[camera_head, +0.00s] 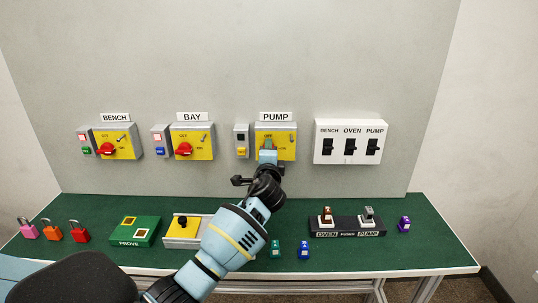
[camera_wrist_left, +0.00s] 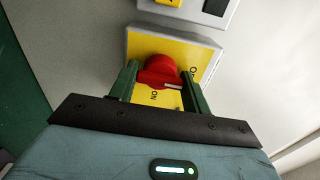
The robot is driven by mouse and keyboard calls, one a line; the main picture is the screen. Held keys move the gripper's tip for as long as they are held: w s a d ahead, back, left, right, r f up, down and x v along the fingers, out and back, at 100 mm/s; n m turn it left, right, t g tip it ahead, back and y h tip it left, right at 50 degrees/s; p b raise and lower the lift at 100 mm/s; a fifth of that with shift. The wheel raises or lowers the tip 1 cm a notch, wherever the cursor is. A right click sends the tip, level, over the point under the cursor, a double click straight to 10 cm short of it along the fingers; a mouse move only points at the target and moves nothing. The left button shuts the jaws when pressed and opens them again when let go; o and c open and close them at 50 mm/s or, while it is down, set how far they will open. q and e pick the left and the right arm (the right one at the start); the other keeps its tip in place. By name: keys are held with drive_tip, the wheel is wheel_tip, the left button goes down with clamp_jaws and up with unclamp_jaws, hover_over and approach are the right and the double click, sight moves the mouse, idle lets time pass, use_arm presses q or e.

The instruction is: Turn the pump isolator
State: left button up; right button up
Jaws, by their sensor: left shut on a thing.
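The pump isolator (camera_head: 288,152) is a yellow-faced grey box on the wall under the PUMP sign (camera_head: 276,117). My left gripper (camera_head: 268,152) is at its face and hides its knob in the head view. In the left wrist view the red knob (camera_wrist_left: 161,69) sits between the two green fingers of my left gripper (camera_wrist_left: 163,85), which is shut on it. A white mark on the knob's handle points right in that view. ON lettering shows on the yellow plate (camera_wrist_left: 205,59) beside the knob; other lettering is partly cut off. My right gripper is out of view.
BENCH (camera_head: 122,141) and BAY (camera_head: 199,141) isolators with red knobs are at left. A white three-switch panel (camera_head: 352,157) is at right. The green bench (camera_head: 350,205) holds padlocks (camera_head: 52,234), a PROVE box (camera_head: 140,229), a black-knobbed yellow box (camera_head: 180,237) and a fuse holder (camera_head: 346,231).

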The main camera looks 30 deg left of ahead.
use_arm(q)
drive_tip(key=shift+n, duration=0.3)
drive_tip(key=o, duration=0.7)
drive_tip(key=shift+o, duration=0.2)
drive_tip(key=v, duration=0.8)
drive_tip(key=shift+f, duration=0.1)
idle(0.3)
